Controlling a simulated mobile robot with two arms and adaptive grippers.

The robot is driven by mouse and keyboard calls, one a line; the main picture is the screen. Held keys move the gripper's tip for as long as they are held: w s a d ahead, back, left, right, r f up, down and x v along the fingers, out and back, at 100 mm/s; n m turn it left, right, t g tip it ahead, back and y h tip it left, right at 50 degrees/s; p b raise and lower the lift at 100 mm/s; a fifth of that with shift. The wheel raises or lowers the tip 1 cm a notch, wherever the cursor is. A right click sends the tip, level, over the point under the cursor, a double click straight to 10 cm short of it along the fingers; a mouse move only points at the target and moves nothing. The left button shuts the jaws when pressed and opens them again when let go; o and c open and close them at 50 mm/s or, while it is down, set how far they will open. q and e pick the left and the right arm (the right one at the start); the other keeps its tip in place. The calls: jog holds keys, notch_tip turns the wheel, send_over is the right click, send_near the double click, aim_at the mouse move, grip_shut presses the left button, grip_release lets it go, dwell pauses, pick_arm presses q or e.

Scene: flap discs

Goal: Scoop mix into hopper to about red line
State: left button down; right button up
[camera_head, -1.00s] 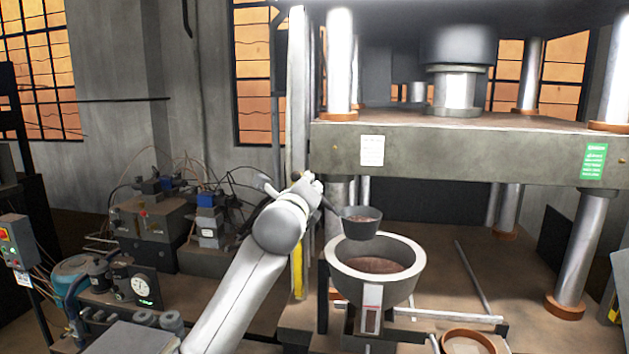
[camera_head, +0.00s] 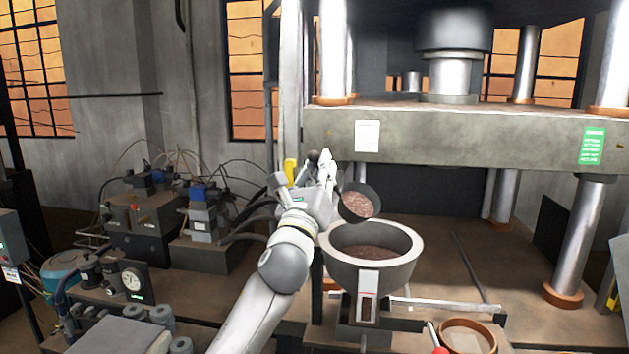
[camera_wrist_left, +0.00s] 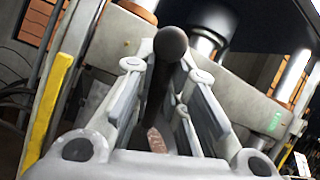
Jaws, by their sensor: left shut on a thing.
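The hopper (camera_head: 408,262) is a grey bowl with brown mix (camera_head: 368,252) low inside it. My left gripper (camera_head: 328,178) is shut on the handle of a dark scoop (camera_head: 348,208). The scoop hangs above the hopper's back rim, tilted toward the camera, with brown mix in its cup. In the left wrist view the scoop's dark handle (camera_wrist_left: 158,90) runs between the fingers and ends in a round knob. My right gripper is not in view.
A large press with thick columns (camera_head: 578,240) and a heavy plate (camera_head: 470,140) stands behind and above the hopper. A round brown-rimmed container (camera_head: 467,324) sits at the front right beside a red-tipped tool (camera_head: 438,347). Gauge and valve equipment (camera_head: 132,280) fills the left.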

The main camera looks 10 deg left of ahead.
pick_arm(q)
jog(key=s+d+f+m+g+h+b, duration=0.2)
jog(key=s+d+m+g+h+b, duration=0.2)
jog(key=m+h+b, duration=0.6)
jog(key=s+d+f+m+g+h+b, duration=0.1)
jog(key=s+d+m+g+h+b, duration=0.3)
jog(key=m+h+b, duration=0.6)
jog(key=s+m+g+b, duration=0.1)
jog(key=m+b, duration=0.1)
jog(key=m, duration=0.4)
jog(key=shift+d+f+m+g+h, duration=0.2)
jog(key=shift+f+m+g+h, duration=0.1)
jog(key=shift+f+g+h, duration=0.1)
jog(key=shift+r, duration=0.1)
